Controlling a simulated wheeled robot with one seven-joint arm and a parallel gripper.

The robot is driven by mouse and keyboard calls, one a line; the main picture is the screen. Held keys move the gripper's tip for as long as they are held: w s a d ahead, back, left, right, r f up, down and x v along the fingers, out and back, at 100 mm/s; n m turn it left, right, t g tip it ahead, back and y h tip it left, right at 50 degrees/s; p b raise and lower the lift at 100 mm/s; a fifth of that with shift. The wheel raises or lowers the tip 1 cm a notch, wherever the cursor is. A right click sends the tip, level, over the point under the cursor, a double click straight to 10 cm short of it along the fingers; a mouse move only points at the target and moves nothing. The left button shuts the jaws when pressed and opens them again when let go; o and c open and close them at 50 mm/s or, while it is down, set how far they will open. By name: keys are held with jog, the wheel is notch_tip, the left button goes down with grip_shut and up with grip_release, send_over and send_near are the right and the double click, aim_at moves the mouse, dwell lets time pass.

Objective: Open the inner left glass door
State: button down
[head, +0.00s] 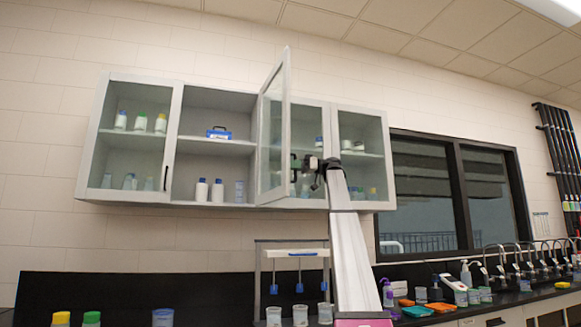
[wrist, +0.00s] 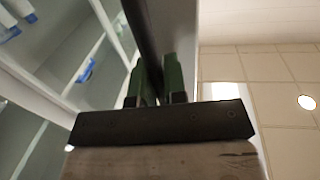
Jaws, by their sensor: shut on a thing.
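The inner left glass door (head: 272,135) of the white wall cabinet stands swung well out, leaving the second compartment from the left uncovered. Its dark handle (head: 293,168) is near the lower part of the door's free edge. My gripper (head: 301,164) is at this handle, at the end of my raised arm. In the wrist view, the green fingertips of my gripper (wrist: 159,82) are shut on the dark handle bar (wrist: 148,35). The exact contact is partly hidden in the head view.
The outer left door (head: 136,140) is shut. The uncovered compartment holds a blue case (head: 219,133) and white bottles (head: 202,190). A counter below carries cups, bottles and an orange tray (head: 417,311). Several taps (head: 515,258) stand at the right. A dark-framed window (head: 450,195) is beside the cabinet.

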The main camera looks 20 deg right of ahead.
jog(key=shift+s+d+f, duration=0.1)
jog(key=shift+s, duration=0.1)
jog(key=c, duration=1.5)
grip_release()
jog(key=shift+o, duration=0.2)
jog(key=s+d, duration=0.1)
jog(key=d, duration=0.9)
jog(key=shift+s+d, duration=0.3)
jog(key=shift+d, duration=0.1)
